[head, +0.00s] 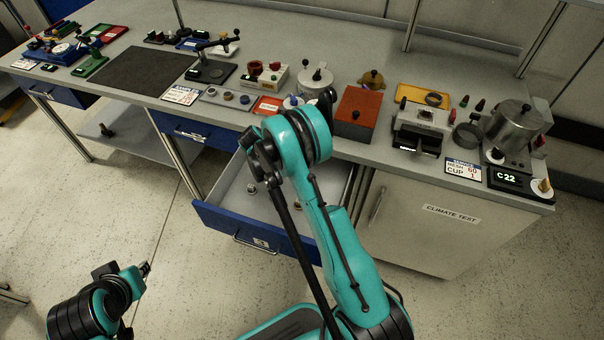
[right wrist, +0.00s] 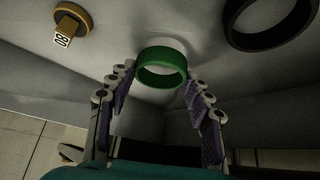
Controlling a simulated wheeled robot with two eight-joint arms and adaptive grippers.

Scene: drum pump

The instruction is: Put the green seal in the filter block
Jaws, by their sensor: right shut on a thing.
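The green seal (right wrist: 161,68) is a ring between the two fingertips of my right gripper (right wrist: 160,80) in the right wrist view, and the fingers are closed on its sides. Behind it are pale inner walls that look like those of the open drawer (head: 221,221). In the head view my right arm covers part of the drawer, and the seal cannot be made out. My left gripper (head: 144,269) is low at the left, away from the bench; its jaw state is too small to tell. I cannot tell which bench device is the filter block; a grey block-like device (head: 420,128) stands right of the red box.
The bench holds a red box (head: 357,112), a metal pot (head: 518,122), a yellow tray (head: 408,92) and several devices. A dark mat (head: 145,72) is clear.

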